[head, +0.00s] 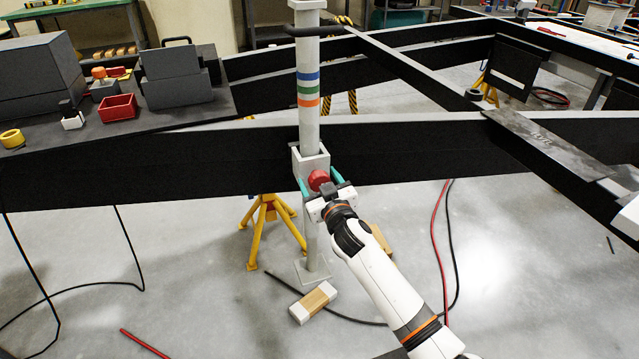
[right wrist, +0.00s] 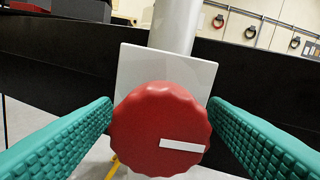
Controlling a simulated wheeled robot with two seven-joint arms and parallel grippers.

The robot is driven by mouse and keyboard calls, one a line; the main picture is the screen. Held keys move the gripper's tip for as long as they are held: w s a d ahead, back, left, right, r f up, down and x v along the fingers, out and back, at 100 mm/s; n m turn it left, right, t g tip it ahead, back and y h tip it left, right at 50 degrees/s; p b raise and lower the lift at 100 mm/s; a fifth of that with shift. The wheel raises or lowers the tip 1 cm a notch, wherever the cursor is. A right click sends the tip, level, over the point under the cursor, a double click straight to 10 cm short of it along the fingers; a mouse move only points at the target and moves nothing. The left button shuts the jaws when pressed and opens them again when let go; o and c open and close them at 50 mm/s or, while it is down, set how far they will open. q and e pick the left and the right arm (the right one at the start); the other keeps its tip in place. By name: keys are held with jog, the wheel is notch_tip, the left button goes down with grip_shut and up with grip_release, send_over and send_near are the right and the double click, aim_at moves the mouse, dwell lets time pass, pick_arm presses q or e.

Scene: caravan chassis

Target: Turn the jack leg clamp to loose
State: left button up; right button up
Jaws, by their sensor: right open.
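The jack leg (head: 308,130) is a grey upright post with blue, green and orange bands, standing against the black chassis beam. Its clamp is a red scalloped knob (head: 318,180) on a pale bracket (head: 312,161). In the right wrist view the knob (right wrist: 160,128) fills the middle, with a white mark (right wrist: 182,145) pointing right, tilted slightly down. My right gripper (head: 322,186) is open, its teal fingers on either side of the knob with gaps showing. I cannot tell how far the fingertips reach past it. My left gripper is not in view.
A yellow stand (head: 268,215) is beneath the beam, left of the post. A wood-and-white block (head: 313,302) lies on the floor near the post's foot plate. Red and black cables (head: 437,235) lie to the right. A red tray (head: 118,107) and boxes sit on the left shelf.

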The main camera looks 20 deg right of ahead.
jog(key=c, duration=1)
